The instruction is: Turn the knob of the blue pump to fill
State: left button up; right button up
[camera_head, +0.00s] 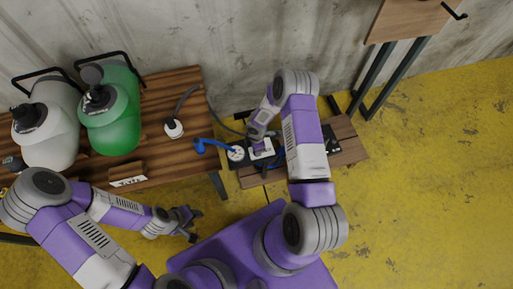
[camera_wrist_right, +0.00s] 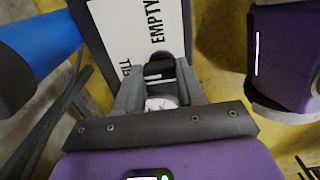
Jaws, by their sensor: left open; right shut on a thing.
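The blue pump (camera_head: 281,159) stands on the low wooden bench, mostly hidden under my right arm in the head view. In the right wrist view its white label (camera_wrist_right: 135,38) reads EMPTY, and FILL, partly covered, at the lower left. My right gripper (camera_head: 262,148) is down at the pump. In the right wrist view the right gripper (camera_wrist_right: 160,84) is shut on the dark knob (camera_wrist_right: 159,68), beside the label. Which word the knob points to cannot be told. My left gripper (camera_head: 187,222) is open and empty, in front of the wooden table, away from the pump.
The low bench (camera_head: 346,146) stands by the wall. A wooden table (camera_head: 190,95) at left holds a white jug (camera_head: 55,140), a green jug (camera_head: 115,130) and a small sign (camera_head: 127,175). A taller table (camera_head: 408,20) is at upper right. The yellow floor at right is clear.

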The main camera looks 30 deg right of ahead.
jog(key=o, duration=1)
jog(key=shift+o, duration=0.2)
notch_tip(320, 180, up, 8)
jog(key=p, duration=0.2)
jog(key=shift+f+p, duration=0.2)
jog(key=shift+p, duration=0.15)
jog(key=s+a+r+m+y+p, duration=0.1)
jog(key=s+a+r+m+y, duration=0.1)
jog(key=s+a+m, duration=0.6)
jog(key=s+a+r+m+y, duration=0.2)
jog(key=s+a+m, duration=0.6)
jog(key=m, duration=0.1)
jog(key=shift+s+r+m+p, duration=0.15)
jog(key=shift+r+m+p, duration=0.15)
jog(key=shift+p, duration=0.1)
jog(key=shift+s+d+m+t, duration=0.1)
jog(key=shift+s+m+t, duration=0.05)
jog(key=shift+m+t, duration=0.15)
